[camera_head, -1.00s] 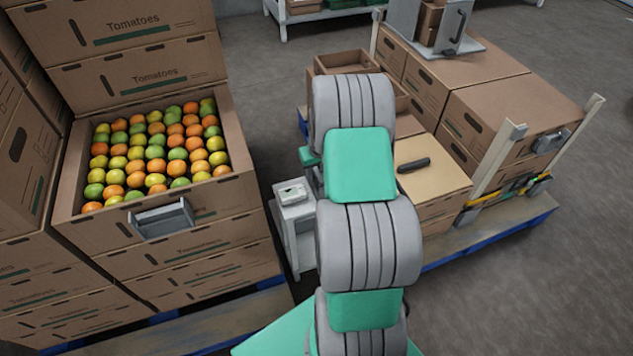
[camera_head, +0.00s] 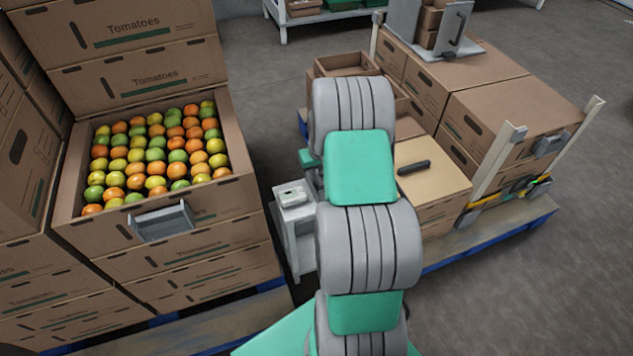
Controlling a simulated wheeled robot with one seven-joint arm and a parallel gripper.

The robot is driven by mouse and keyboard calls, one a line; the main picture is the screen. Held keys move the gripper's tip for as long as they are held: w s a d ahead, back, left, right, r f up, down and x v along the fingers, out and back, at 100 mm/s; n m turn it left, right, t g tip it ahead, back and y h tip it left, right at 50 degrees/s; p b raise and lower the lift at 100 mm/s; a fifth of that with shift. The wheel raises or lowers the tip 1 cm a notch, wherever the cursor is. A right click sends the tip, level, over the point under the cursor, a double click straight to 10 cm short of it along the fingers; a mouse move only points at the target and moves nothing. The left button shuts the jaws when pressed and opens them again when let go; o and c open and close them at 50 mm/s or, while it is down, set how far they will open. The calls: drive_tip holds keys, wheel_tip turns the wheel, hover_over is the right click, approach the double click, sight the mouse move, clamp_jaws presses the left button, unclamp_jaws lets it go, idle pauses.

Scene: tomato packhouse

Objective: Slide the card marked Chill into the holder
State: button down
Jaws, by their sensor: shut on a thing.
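A grey metal holder (camera_head: 162,221) is fixed to the front of the open tomato box (camera_head: 238,143) on the left. No card shows in it. A smaller grey holder (camera_head: 549,143) is on the end of a closed carton at the right. I cannot see the card marked Chill. My gripper is hidden behind my own arm, which fills the middle of the view, so its relation to the holders cannot be told.
Stacked cartons (camera_head: 130,30) rise behind the open box. A white stand (camera_head: 300,232) with a small device is left of my arm. Cartons on a blue pallet (camera_head: 495,231) stand to the right, with a black handle-like object (camera_head: 414,167) on one. Grey floor is free at far right.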

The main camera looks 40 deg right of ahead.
drive_tip(key=shift+r, duration=0.2)
idle(0.3)
drive_tip(key=shift+r+p, duration=2.6)
drive_tip(key=shift+r, duration=1.45)
